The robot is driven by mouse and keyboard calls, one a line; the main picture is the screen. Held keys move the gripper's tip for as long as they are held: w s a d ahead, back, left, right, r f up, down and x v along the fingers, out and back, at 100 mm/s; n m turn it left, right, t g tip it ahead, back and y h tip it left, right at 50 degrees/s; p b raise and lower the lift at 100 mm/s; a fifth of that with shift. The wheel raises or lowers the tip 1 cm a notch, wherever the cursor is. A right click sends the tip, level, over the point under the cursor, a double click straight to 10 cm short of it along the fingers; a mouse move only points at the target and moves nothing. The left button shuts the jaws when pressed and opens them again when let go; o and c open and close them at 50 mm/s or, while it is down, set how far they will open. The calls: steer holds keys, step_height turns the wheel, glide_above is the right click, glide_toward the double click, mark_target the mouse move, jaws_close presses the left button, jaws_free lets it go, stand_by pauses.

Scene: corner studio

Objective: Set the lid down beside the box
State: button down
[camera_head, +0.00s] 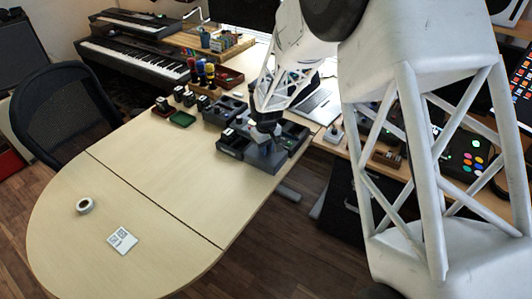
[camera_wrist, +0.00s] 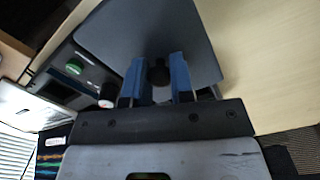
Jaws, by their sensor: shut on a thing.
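The lid is a dark grey flat plate (camera_wrist: 150,30) with a small black knob (camera_wrist: 158,74), seen close up in the wrist view. My gripper (camera_wrist: 158,82) has its blue fingers shut on the knob. In the head view my gripper (camera_head: 265,130) is over the dark grey boxes near the table's right edge, and the grey lid (camera_head: 268,157) shows just below it. I cannot tell whether the lid touches what is under it. A dark grey open box (camera_head: 232,148) stands just left of the lid, with small things in it. Which box the lid belongs to is not clear.
More dark trays (camera_head: 220,112) stand behind. A green tray (camera_head: 182,119) and small bottles (camera_head: 200,72) are farther back. A tape roll (camera_head: 85,205) and a white printed card (camera_head: 122,240) lie on the wooden table (camera_head: 150,180), whose middle is clear. A laptop (camera_head: 318,105) stands behind the boxes.

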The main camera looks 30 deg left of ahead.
steer(key=shift+f, duration=1.35)
steer(key=shift+f, duration=0.15)
steer(key=c, duration=1)
jaws_free()
steer(key=shift+r, duration=0.2)
steer(key=shift+r, duration=6)
